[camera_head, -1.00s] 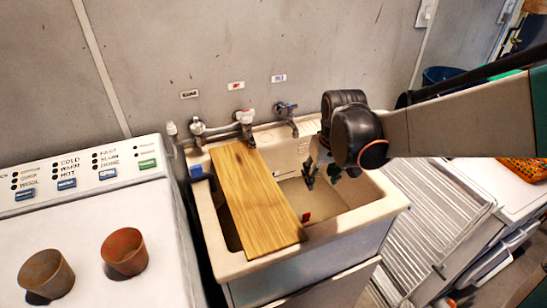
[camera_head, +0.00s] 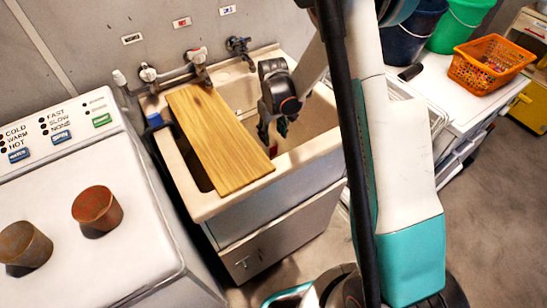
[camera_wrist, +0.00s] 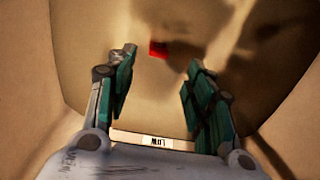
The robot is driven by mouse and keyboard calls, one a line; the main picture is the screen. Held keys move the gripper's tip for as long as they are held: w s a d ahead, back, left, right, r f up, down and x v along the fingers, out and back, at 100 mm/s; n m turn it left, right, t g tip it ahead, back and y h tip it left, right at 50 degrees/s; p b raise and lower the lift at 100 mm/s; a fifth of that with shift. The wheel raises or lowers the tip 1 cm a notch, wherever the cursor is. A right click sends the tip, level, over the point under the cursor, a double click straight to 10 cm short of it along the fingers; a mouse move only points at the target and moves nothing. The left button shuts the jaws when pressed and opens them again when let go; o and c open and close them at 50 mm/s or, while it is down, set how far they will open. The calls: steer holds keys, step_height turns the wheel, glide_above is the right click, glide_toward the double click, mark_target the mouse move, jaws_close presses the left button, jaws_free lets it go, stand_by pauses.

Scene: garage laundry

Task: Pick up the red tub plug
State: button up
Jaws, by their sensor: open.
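The red tub plug (camera_wrist: 158,48) is a small red block on the beige floor of the sink, seen in the wrist view just beyond and between my fingertips. My gripper (camera_wrist: 160,62) is open, its two green-padded fingers apart with nothing between them. In the head view my gripper (camera_head: 272,132) points down into the open right part of the sink (camera_head: 312,152). The plug is hard to make out there, close to the fingers.
A wooden board (camera_head: 218,138) lies across the left part of the sink. Taps (camera_head: 198,58) line the back wall. A washing machine (camera_head: 120,225) with two brown pots (camera_head: 97,208) stands at left. An orange basket (camera_head: 490,65) and buckets stand on a white surface at right.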

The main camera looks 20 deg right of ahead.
mark_target(274, 153)
step_height(274, 153, down, 12)
steer(key=b, duration=0.4)
steer(key=shift+d+r+b, duration=0.15)
steer(key=shift+r+b, duration=0.05)
steer(key=shift+b, duration=0.2)
steer(key=shift+r, duration=0.15)
steer(key=c, duration=1.1)
